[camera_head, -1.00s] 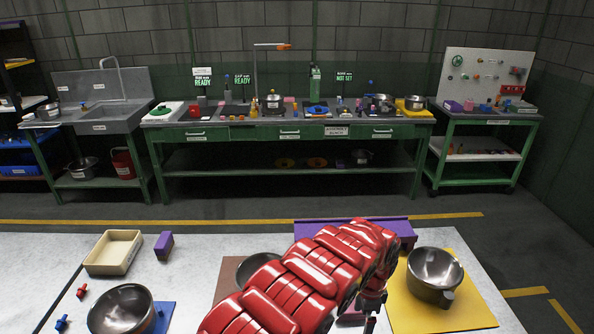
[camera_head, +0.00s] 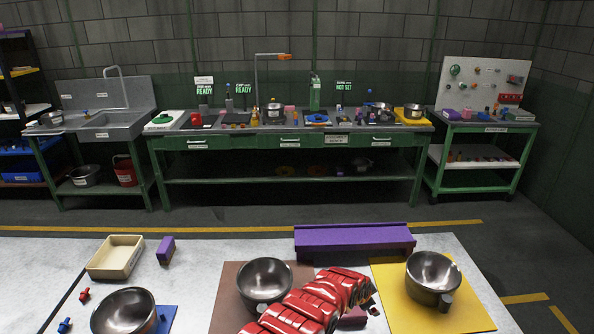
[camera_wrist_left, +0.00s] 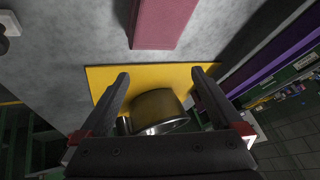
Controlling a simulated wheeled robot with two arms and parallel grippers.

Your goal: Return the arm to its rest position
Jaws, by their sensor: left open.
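My left arm (camera_head: 305,307) is red and reaches in from the bottom centre of the head view; its gripper is mostly hidden there. In the left wrist view my left gripper (camera_wrist_left: 160,73) is open, with two dark fingers spread and nothing clamped between them. A metal pot (camera_head: 432,272) stands on the yellow mat (camera_head: 395,305), to the right of the arm's end. The pot also shows in the left wrist view (camera_wrist_left: 158,108), framed by the fingers. My right gripper is not in view.
A second pot (camera_head: 264,280) sits on a brown mat (camera_head: 230,288), close to the arm. A third pot (camera_head: 122,312) is on a blue mat. A purple rail (camera_head: 354,238), cream tray (camera_head: 116,257) and purple block (camera_head: 166,250) lie on the table. A pinkish block (camera_wrist_left: 165,22) is near the gripper.

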